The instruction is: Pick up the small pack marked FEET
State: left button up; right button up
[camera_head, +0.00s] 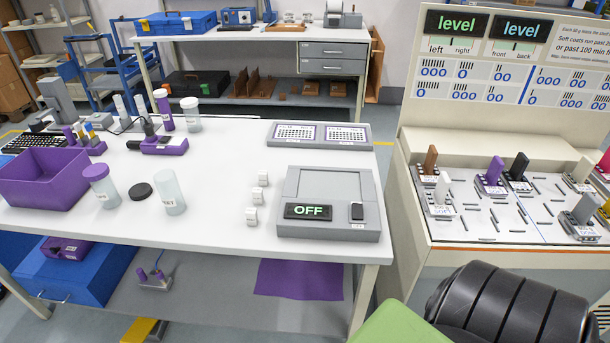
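Three small white packs lie in a column on the white table, left of the grey device: a far one (263,180), a middle one (257,197) and a near one (252,215). Each has small dark marks, too small to read, so I cannot tell which, if any, says FEET. Neither of my grippers is in view.
The grey device (329,184) with an OFF display stands right of the packs. Left are a clear jar (170,194), a purple-lidded jar (102,187) and a purple bin (40,184). The table middle is clear.

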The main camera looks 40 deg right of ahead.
aim_at(250, 215)
jog(key=z, duration=0.95)
jog(key=i, duration=0.35)
jog(key=j+z, duration=0.05)
